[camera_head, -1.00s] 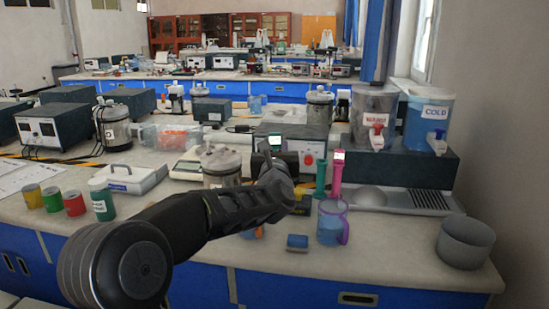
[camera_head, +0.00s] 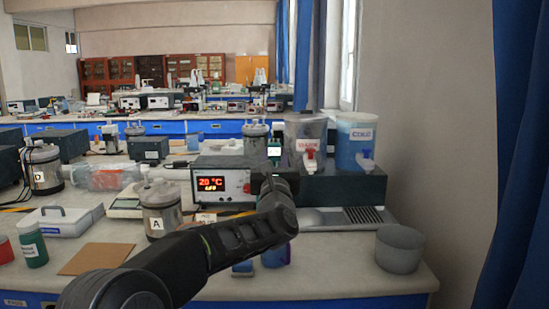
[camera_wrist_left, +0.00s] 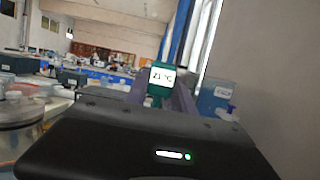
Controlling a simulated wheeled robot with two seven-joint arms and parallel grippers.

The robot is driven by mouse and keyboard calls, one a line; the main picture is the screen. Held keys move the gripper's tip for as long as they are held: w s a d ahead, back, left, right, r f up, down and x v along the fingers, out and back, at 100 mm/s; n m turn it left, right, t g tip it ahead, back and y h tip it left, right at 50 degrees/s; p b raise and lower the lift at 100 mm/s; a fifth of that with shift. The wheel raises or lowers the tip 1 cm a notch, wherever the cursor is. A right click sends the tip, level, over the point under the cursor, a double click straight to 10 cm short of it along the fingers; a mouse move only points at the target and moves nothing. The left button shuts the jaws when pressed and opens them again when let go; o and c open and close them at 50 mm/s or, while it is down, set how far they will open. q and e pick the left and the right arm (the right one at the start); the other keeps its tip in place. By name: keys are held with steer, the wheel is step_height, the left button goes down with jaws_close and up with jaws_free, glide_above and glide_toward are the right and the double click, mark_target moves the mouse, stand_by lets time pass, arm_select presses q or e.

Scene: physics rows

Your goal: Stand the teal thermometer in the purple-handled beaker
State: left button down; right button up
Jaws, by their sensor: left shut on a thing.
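The teal thermometer (camera_head: 274,150) stands up from my left gripper (camera_head: 270,180) in the head view. In the left wrist view its lit head (camera_wrist_left: 161,77) reads about 21 °C between the fingers. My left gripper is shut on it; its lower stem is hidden. The purple-handled beaker (camera_head: 277,257) stands near the bench front, mostly hidden behind my left arm. The gripper appears above it in the picture; I cannot tell whether it is directly over the beaker. My right gripper is not in view.
A blue block (camera_head: 242,268) lies beside the beaker. A grey pot (camera_head: 400,250) stands at right. A heater box with red digits (camera_head: 222,185) and jar A (camera_head: 160,208) stand behind. A brown mat (camera_head: 97,259) lies at left. Bench is clear between beaker and pot.

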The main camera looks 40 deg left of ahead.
arm_select(q)
steer(key=shift+f, duration=0.1)
steer(key=shift+f+b, duration=0.7)
steer(key=shift+f, duration=1.85)
step_height(320, 180, down, 3)
steer(key=b, duration=0.4)
step_height(320, 180, down, 2)
steer(key=b, duration=0.3)
steer(key=shift+f, duration=0.15)
steer(key=shift+f+b, duration=1.25)
steer(key=shift+b, duration=0.6)
steer(key=c, duration=1)
jaws_free()
steer(key=shift+o, duration=0.2)
